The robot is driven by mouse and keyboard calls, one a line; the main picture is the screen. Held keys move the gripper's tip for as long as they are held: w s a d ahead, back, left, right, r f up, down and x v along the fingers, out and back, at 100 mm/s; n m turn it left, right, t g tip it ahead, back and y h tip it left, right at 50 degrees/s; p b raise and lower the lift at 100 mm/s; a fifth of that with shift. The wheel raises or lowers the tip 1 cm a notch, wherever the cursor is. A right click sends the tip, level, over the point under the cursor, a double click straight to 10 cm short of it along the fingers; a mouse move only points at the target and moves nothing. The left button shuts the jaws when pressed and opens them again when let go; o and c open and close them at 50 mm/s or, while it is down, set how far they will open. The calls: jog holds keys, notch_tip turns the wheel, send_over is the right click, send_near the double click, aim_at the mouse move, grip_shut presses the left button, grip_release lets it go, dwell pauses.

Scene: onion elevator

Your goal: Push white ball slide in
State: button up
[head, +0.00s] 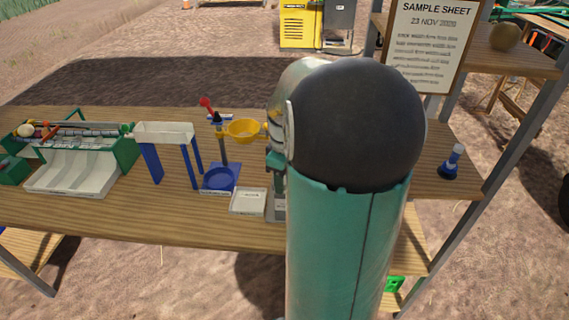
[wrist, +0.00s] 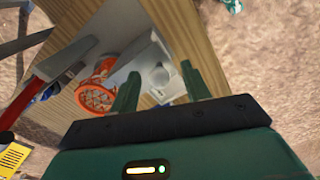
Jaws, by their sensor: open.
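My gripper (wrist: 160,70) shows in the wrist view with its two green fingers apart and nothing held between them. A pale rounded piece (wrist: 159,77) on a white and grey device (wrist: 138,62) shows between and beyond the fingertips. I cannot tell whether this piece is a loose ball or a knob, or whether a finger touches it. In the head view my own arm hides the gripper and most of this device. A white chute-like piece on blue legs (head: 165,132) stands left on the table.
An orange lattice cup (wrist: 98,92) is beside the left finger. A blue flask (head: 452,164) stands right.

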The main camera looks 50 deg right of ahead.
jog(key=shift+w+f, duration=0.1)
jog(key=shift+f, duration=0.45)
grip_shut()
jog(key=shift+w+d, duration=1.7)
jog(key=shift+d, duration=0.3)
jog(key=shift+o, duration=0.2)
grip_release()
jog(key=shift+w, duration=0.1)
